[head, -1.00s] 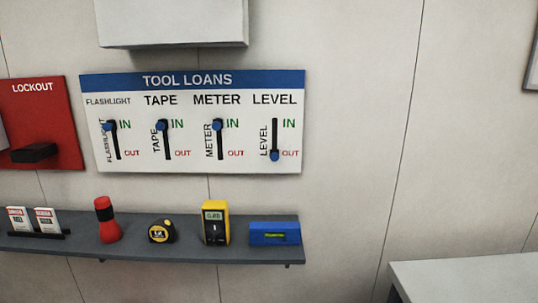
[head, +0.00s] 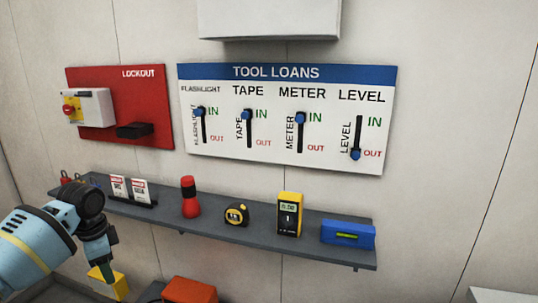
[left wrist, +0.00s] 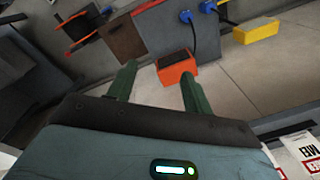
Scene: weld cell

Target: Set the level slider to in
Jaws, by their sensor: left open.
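The tool loans board (head: 287,120) hangs on the wall with one slider per tool. The level slider (head: 355,154) is a blue knob at the bottom of its slot, beside OUT. A blue level (head: 348,233) lies on the shelf below. My left gripper (head: 110,270) is at the lower left, below the shelf's left part and far from the board. In the left wrist view its two fingers (left wrist: 156,85) are apart with nothing gripped. My right gripper is not in view.
The grey shelf (head: 322,241) also holds a flashlight (head: 190,198), a tape measure (head: 236,214), a yellow meter (head: 289,214) and tags (head: 129,190). A red lockout board (head: 155,97) hangs at left. A grey box (head: 270,18) juts out above the board. An orange box (head: 190,290) is below.

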